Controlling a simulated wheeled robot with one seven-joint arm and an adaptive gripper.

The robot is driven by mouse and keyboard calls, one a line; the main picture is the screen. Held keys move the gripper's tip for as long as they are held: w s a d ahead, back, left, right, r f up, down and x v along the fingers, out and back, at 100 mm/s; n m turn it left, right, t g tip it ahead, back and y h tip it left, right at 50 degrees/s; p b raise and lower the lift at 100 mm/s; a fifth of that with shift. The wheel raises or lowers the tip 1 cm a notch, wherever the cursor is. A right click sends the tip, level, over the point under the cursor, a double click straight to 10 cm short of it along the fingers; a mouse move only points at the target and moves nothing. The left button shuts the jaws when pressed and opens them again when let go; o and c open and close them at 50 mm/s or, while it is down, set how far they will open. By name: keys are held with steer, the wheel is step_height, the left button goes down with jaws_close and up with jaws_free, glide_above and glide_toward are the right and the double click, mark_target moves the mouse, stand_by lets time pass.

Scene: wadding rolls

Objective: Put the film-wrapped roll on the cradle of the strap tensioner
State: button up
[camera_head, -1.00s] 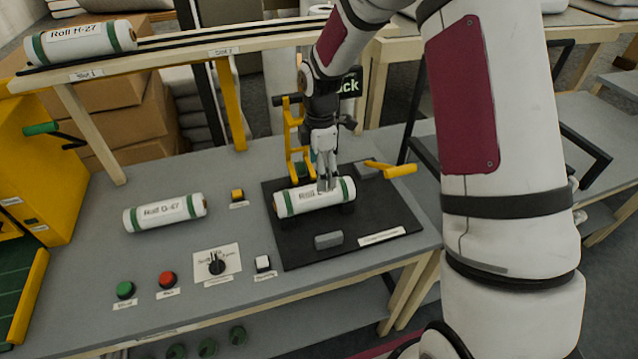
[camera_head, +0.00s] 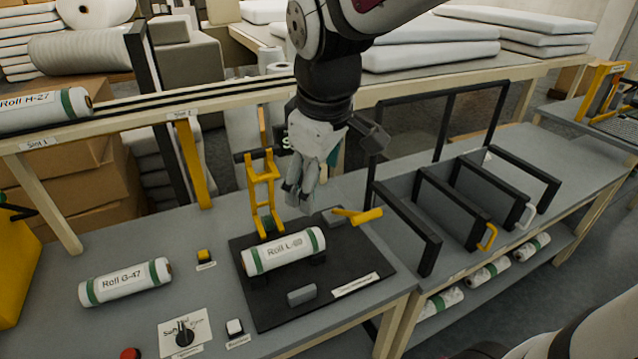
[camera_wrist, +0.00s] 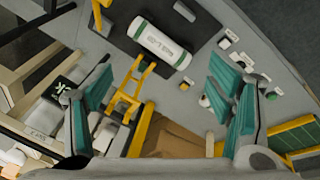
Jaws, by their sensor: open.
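A white roll with green end bands, labelled "Roll L-" with the rest unreadable (camera_head: 284,251), lies on the black base plate (camera_head: 338,266) of the strap tensioner. It appears to rest on the dark cradle supports, which it mostly covers. The tensioner has a yellow upright frame (camera_head: 262,190) and a yellow lever (camera_head: 358,215). My gripper (camera_head: 301,200) is above and behind the roll, apart from it. The wrist view shows my gripper (camera_wrist: 162,100) with its teal fingers wide apart and empty, and the roll (camera_wrist: 160,43) beyond them. I cannot tell which roll is film-wrapped.
Roll G-47 (camera_head: 125,282) lies on the grey table to the left. Roll H-27 (camera_head: 45,108) sits on the raised shelf. A knob (camera_head: 184,332) and buttons stand near the front. Black frames with grey panels (camera_head: 462,195) stand to the right, with several rolls below.

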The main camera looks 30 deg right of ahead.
steer(key=s+r+m+t, duration=0.2)
steer(key=s+m, duration=0.5)
steer(key=s, duration=0.5)
steer(key=shift+s+a+r+y, duration=0.15)
steer(key=shift+a+r+y, duration=0.1)
steer(key=shift+r+y, duration=0.15)
